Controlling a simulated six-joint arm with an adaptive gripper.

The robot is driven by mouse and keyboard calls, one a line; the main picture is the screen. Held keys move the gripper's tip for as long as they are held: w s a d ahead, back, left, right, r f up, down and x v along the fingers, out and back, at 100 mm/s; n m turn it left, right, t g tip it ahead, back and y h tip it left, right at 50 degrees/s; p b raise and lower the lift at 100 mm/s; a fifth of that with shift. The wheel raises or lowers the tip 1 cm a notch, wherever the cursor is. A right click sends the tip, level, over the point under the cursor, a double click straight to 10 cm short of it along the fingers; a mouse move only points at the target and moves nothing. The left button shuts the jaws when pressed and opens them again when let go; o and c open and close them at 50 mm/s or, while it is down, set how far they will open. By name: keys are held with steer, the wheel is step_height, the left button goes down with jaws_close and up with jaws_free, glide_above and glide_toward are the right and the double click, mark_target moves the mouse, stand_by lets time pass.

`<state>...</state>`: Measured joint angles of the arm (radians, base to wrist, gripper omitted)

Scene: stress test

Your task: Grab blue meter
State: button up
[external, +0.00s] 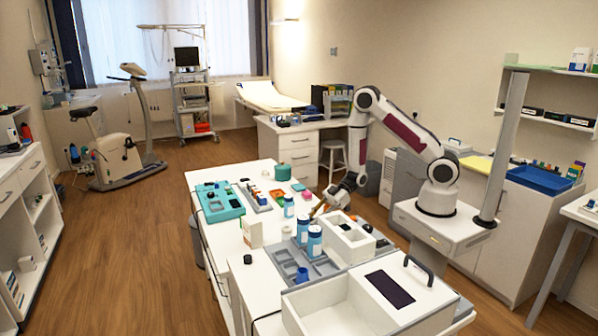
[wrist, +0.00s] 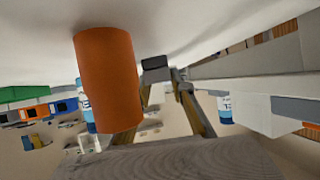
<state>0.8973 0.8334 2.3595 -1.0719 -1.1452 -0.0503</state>
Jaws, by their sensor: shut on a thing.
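My gripper (external: 317,211) is low over the white table, among the bottles and trays. Its two brownish fingers show in the wrist view (wrist: 172,84), close together at the tips. A small dark grey block (wrist: 157,69) is at the fingertips, and my gripper appears shut on it. I cannot tell whether this block is part of a blue meter. In the external view the fingertips are too small to show what is held. No blue meter can be identified with certainty. A blue box with a dark face (wrist: 66,106) shows at the left of the wrist view.
White-and-blue bottles (external: 314,242) stand in a grey tray close to my gripper. A white divided box (external: 347,240) is to its right. An orange cylinder (wrist: 108,80) is large and near in the wrist view. A teal case (external: 218,204) lies farther left.

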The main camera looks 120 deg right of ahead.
steer(key=shift+r, duration=0.1)
step_height(320, 180, up, 10)
stand_by(0.9)
